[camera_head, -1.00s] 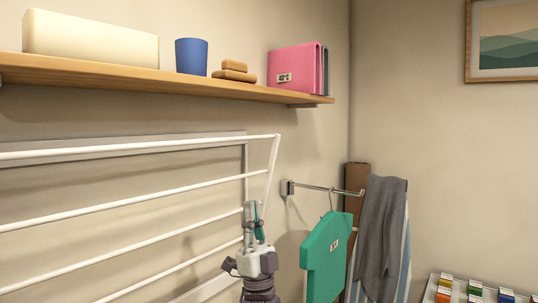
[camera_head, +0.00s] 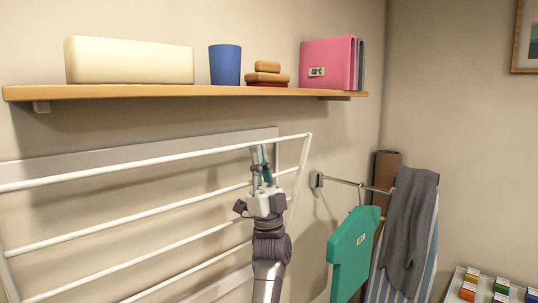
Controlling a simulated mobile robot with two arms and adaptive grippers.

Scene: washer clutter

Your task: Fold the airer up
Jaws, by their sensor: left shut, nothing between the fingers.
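The white wall airer (camera_head: 110,165) stands out from the wall at the left, unfolded, with several rails running from the left toward its right end bar (camera_head: 297,185). A pale back panel (camera_head: 200,142) is on the wall behind it. My left gripper (camera_head: 261,158) points up among the rails near the right end, just under the top front rail. Its fingers are close together and hold nothing. I cannot tell whether they touch a rail. My right gripper is not in view.
To the right, a wall rail (camera_head: 345,182) holds a green garment (camera_head: 353,250) near grey cloth (camera_head: 408,230).

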